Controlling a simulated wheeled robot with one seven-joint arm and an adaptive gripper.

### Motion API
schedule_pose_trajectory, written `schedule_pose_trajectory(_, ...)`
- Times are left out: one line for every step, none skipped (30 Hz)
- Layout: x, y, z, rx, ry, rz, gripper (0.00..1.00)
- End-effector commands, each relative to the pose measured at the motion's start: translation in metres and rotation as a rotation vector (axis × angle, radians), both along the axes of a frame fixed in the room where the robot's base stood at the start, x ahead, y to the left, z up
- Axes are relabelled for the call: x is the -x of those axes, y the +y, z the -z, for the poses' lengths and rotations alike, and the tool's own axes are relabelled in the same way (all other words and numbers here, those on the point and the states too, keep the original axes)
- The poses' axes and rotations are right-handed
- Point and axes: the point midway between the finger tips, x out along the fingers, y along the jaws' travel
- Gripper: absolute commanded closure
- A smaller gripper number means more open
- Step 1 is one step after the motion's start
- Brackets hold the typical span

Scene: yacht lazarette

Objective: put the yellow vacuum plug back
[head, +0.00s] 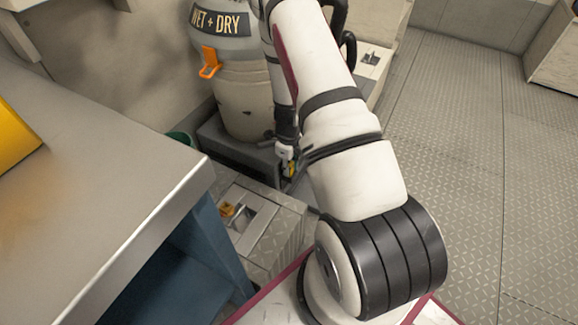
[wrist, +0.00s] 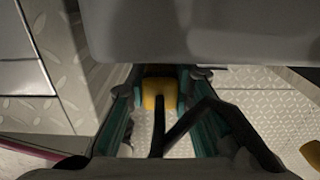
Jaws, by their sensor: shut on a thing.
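My gripper (head: 287,154) is low beside the grey base under the wet and dry vacuum (head: 245,98). The yellow plug (head: 290,169) shows at its fingertips, close to the floor. In the wrist view my gripper (wrist: 160,90) is shut on the yellow plug (wrist: 158,88), held between its two teal-edged fingers. A black cord (wrist: 157,130) runs from the plug toward the camera. A grey block fills the top of the wrist view and hides what lies beyond the plug. I cannot see a socket.
A grey-topped counter (head: 110,165) with blue sides stands at the left. A hatch (head: 240,215) with an orange piece lies in the floor nearer to me. An orange hook (head: 209,62) hangs on the vacuum. The diamond-plate floor (head: 460,150) at the right is clear.

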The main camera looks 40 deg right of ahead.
Motion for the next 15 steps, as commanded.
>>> schedule_pose_trajectory(-0.0001,-0.0001,-0.0001,0.0,0.0,0.0,1.0)
schedule_pose_trajectory(-0.0001,-0.0001,-0.0001,0.0,0.0,0.0,1.0)
schedule_pose_trajectory(-0.0001,-0.0001,-0.0001,0.0,0.0,0.0,0.7)
schedule_pose_trajectory(-0.0001,0.0,-0.0001,0.0,0.0,0.0,0.63)
schedule_pose_trajectory(-0.0001,0.0,-0.0001,0.0,0.0,0.0,0.56)
schedule_pose_trajectory(-0.0001,0.0,-0.0001,0.0,0.0,0.0,0.56)
schedule_pose_trajectory(-0.0002,0.0001,-0.0001,0.0,0.0,0.0,0.56)
schedule_pose_trajectory(-0.0002,0.0001,-0.0001,0.0,0.0,0.0,0.56)
schedule_pose_trajectory(-0.0002,0.0001,-0.0001,0.0,0.0,0.0,0.56)
schedule_pose_trajectory(-0.0002,0.0001,-0.0001,0.0,0.0,0.0,0.56)
schedule_pose_trajectory(-0.0002,0.0001,-0.0001,0.0,0.0,0.0,0.56)
schedule_pose_trajectory(-0.0002,0.0001,-0.0001,0.0,0.0,0.0,0.56)
schedule_pose_trajectory(-0.0002,0.0002,-0.0001,0.0,0.0,0.0,0.56)
schedule_pose_trajectory(-0.0002,0.0001,-0.0003,0.0,0.0,0.0,0.56)
schedule_pose_trajectory(-0.0002,0.0001,-0.0013,0.0,0.0,0.0,0.56)
